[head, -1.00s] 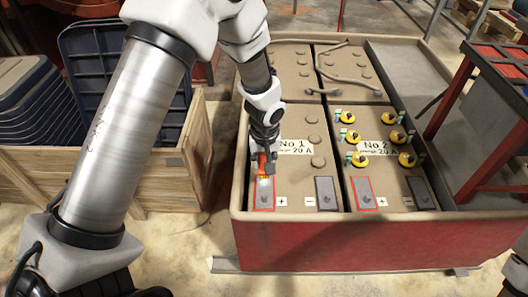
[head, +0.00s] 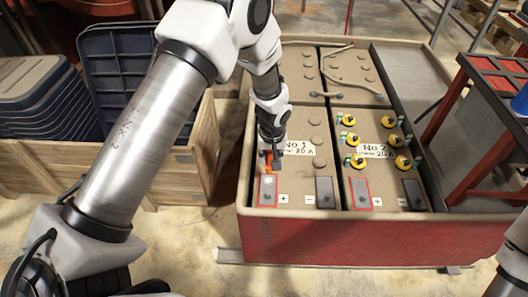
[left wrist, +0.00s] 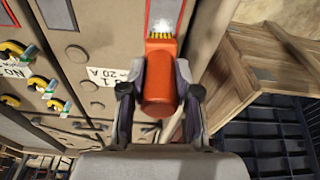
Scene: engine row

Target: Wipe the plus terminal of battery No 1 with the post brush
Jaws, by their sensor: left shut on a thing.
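My left gripper (head: 268,158) is shut on the post brush (left wrist: 160,85), which has an orange handle and yellow bristles. In the head view the brush (head: 269,163) points down toward the plus terminal (head: 268,190) of battery No 1, a grey pad with a red border beside a "+" mark. In the left wrist view the bristles lie at the near end of this terminal (left wrist: 178,8), by a bright whitish patch. I cannot tell whether they touch it. My right gripper is not in view.
The minus terminal (head: 325,193) of battery No 1 is to the right. Battery No 2 (head: 375,180) has several yellow caps. A raised rim (head: 385,213) surrounds the batteries. A wooden crate (head: 180,165) with dark bins stands left; a red-framed table (head: 480,120) stands right.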

